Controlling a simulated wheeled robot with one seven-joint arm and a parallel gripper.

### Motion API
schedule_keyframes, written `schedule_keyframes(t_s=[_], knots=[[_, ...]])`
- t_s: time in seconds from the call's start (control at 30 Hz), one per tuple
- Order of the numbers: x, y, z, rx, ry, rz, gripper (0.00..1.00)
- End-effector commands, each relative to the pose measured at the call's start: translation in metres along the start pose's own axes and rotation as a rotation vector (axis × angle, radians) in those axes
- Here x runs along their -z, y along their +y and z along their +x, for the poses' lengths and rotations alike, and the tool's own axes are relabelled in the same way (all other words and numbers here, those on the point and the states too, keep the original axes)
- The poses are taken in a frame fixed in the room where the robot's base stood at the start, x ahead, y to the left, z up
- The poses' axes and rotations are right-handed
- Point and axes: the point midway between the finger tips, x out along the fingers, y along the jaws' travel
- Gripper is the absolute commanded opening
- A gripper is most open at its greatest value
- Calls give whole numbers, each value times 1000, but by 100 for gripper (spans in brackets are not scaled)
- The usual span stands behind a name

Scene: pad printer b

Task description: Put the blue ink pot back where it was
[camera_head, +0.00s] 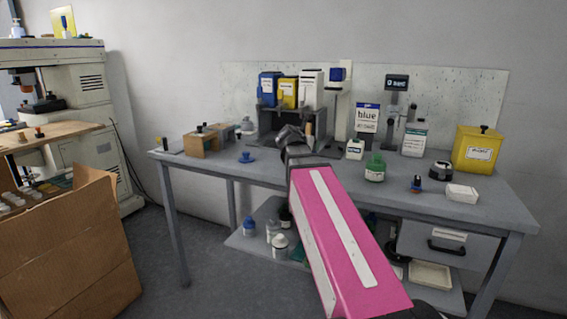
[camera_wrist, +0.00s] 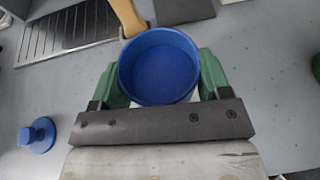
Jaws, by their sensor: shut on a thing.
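The blue ink pot (camera_wrist: 160,66) is round and open-topped in the wrist view, with blue inside. The green fingers of my gripper (camera_wrist: 158,80) are shut on it, one on each side. The grey bench top shows around it; I cannot tell whether the pot touches the bench. In the head view, the dark end of my arm (camera_head: 293,145) is over the middle of the bench, and the pot is hidden behind the arm.
A blue knobbed piece (camera_wrist: 37,135) stands left of the pot. A ridged metal tray (camera_wrist: 68,38) and a wooden handle (camera_wrist: 127,18) lie beyond it.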

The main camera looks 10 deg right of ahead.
Motion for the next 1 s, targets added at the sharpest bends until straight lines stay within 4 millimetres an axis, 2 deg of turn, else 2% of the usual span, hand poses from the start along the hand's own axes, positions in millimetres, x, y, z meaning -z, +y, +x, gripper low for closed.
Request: schedule_keyframes(t_s=[0.03, 0.1, 0.37, 0.6, 0.8, 1.0], knots=[[-1, 15, -6, 10, -1, 3, 32], [-1, 29, -14, 30, -1, 13, 32], [-3, 79, -53, 116, -3, 48, 32], [-5, 121, -96, 204, -2, 84, 32], [-6, 146, -129, 264, -1, 111, 32], [-6, 157, -146, 297, -1, 123, 32]])
